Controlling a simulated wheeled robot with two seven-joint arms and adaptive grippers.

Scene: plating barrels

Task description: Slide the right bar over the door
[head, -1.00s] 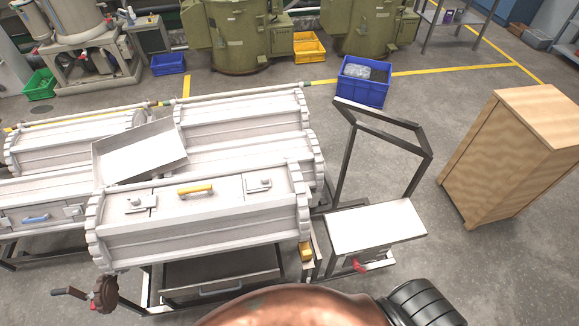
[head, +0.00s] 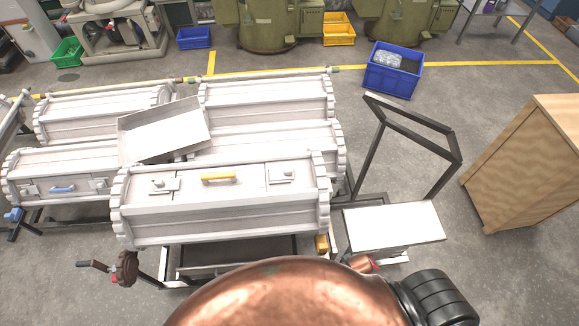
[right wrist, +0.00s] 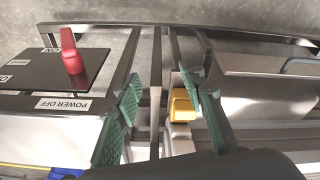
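The front white barrel (head: 225,222) lies lengthwise on a frame. Its door (head: 232,188) is in place and has a yellow handle (head: 218,178) in its middle. The right bar (head: 281,175) is a small metal latch at the door's right part; how far it overlaps the door is too small to tell. The left bar (head: 160,184) sits at the left part. My right gripper (right wrist: 161,78) shows in the right wrist view, its green-padded fingers apart and empty, above the frame beside a yellow block (right wrist: 182,105). My left gripper is not in view.
A red switch (right wrist: 72,50) stands on a "POWER OFF" panel (right wrist: 30,77) left of my fingers. A dark upright frame (head: 410,125) and white panel (head: 395,222) stand right of the barrel. A tilted tray (head: 163,130) lies behind it. A wooden cabinet (head: 530,160) is at right.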

